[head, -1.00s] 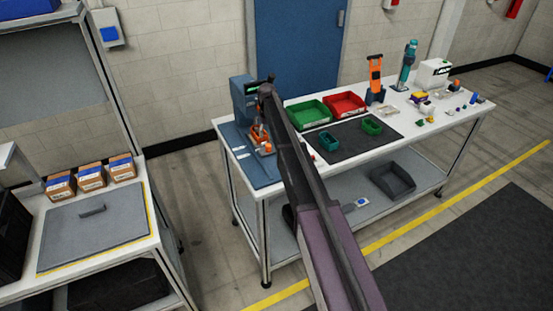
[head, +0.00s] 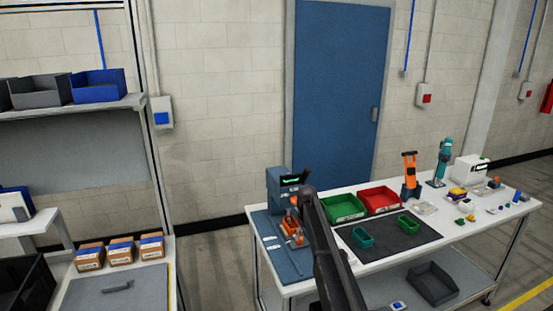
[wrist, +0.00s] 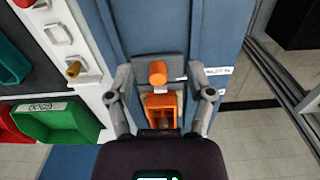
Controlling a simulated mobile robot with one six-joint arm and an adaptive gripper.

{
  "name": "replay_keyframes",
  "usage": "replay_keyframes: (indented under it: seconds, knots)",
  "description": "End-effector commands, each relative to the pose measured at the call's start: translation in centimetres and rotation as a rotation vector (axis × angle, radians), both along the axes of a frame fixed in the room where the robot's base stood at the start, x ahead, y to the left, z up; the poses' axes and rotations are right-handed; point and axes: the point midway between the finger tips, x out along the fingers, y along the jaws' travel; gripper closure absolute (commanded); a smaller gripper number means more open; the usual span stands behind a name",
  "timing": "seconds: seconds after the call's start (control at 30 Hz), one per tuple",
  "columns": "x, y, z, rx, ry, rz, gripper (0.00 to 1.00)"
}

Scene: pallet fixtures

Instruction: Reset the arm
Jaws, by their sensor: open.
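My arm reaches up from the bottom of the head view to the left end of the white workbench (head: 385,262). In the wrist view my gripper (wrist: 163,82) is open, its two grey fingers spread on either side of an orange fixture (wrist: 161,105) on a blue base plate (wrist: 205,30). I cannot tell whether the fingers touch it. In the head view the orange fixture (head: 291,228) stands on the blue plate in front of a blue-grey device (head: 279,186). The fingertips are not clear in the head view, partly hidden by my arm.
Green (head: 343,207) and red (head: 379,199) bins stand behind a dark mat (head: 405,239) with two small green trays. An orange tool (head: 410,176), a teal tool (head: 442,162) and several small parts are to the right. A shelf unit (head: 75,104) stands at the left.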

Motion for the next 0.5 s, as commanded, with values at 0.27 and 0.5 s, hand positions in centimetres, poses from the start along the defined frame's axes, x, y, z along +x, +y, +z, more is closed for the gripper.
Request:
replay_keyframes:
  seconds: [0.27,0.5]
  knots:
    - [-11.9,-1.6,0.0,0.0,0.0,-0.076,0.31]
    - [-21.2,-2.7,0.0,-0.001,0.0,-0.143,0.31]
